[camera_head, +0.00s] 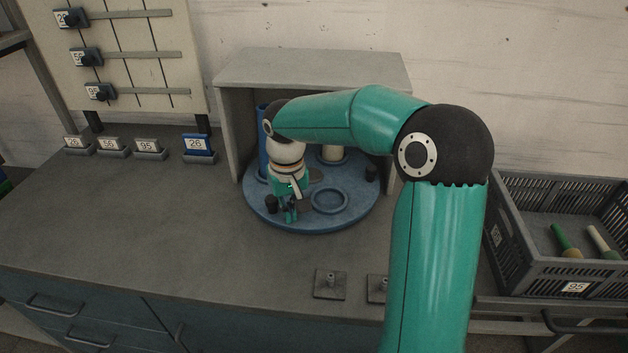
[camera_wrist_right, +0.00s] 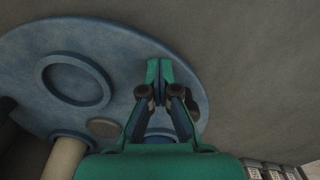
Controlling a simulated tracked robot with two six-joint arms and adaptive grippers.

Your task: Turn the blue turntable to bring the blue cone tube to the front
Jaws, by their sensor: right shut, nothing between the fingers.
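The round blue turntable (camera_head: 345,221) sits at the opening of a grey box, and it fills the upper left of the right wrist view (camera_wrist_right: 120,45). A tall blue tube (camera_head: 262,150), likely the blue cone tube, stands at its left rear, partly hidden by my right arm. A cream tube (camera_head: 332,156) stands at the back; it also shows in the wrist view (camera_wrist_right: 64,160). An empty blue ring (camera_head: 330,201) lies at the front right. My right gripper (camera_head: 290,214) is shut and empty over the turntable's front left, beside a dark peg (camera_head: 270,204). Contact cannot be told.
The grey box (camera_head: 312,68) encloses the turntable's rear. Another dark peg (camera_head: 371,173) stands at its right. A crate (camera_head: 560,190) is at the right, small square plates (camera_head: 330,284) in front, numbered blocks (camera_head: 198,147) at the left. The counter's front left is clear.

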